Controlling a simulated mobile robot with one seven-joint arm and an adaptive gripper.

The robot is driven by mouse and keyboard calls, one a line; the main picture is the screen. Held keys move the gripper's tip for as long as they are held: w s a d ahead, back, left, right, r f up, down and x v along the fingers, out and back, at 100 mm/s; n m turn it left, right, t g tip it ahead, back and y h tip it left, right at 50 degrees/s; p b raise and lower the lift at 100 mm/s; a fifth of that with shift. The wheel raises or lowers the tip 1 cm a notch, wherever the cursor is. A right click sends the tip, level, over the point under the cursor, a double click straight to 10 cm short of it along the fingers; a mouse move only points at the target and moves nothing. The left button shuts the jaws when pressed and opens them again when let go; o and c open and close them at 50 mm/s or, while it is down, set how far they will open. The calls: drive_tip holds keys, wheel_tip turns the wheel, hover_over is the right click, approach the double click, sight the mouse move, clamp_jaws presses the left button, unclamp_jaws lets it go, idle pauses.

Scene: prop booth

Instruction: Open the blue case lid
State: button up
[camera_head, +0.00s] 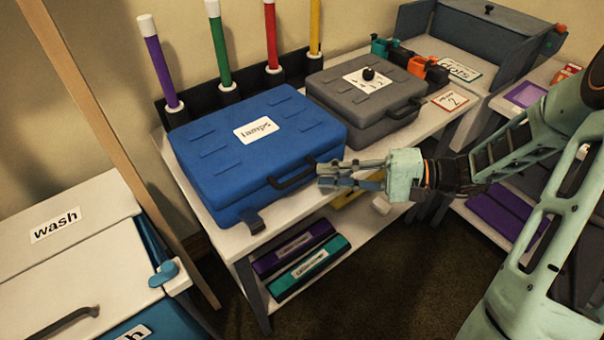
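The blue case (222,170) lies on the white table with its lid down. A white label reading "lamps" (257,130) is on the lid. The front right part of the case is partly hidden by the gripper.
A grey case (335,92) with a dark knob stands behind right. Purple, green, red and yellow sticks stand in a black rack (190,112) along the wall. The lower shelf (350,235) holds purple and teal boxes. A "wash" bin (100,225) and wooden post (100,120) are left.

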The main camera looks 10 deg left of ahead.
sight(305, 176)
drive_tip(key=a, duration=0.4)
drive_tip(key=a+f, duration=0.1)
drive_tip(key=a, duration=0.1)
drive_tip(key=shift+s+a, duration=0.2)
drive_tip(key=shift+s, duration=0.1)
clamp_jaws()
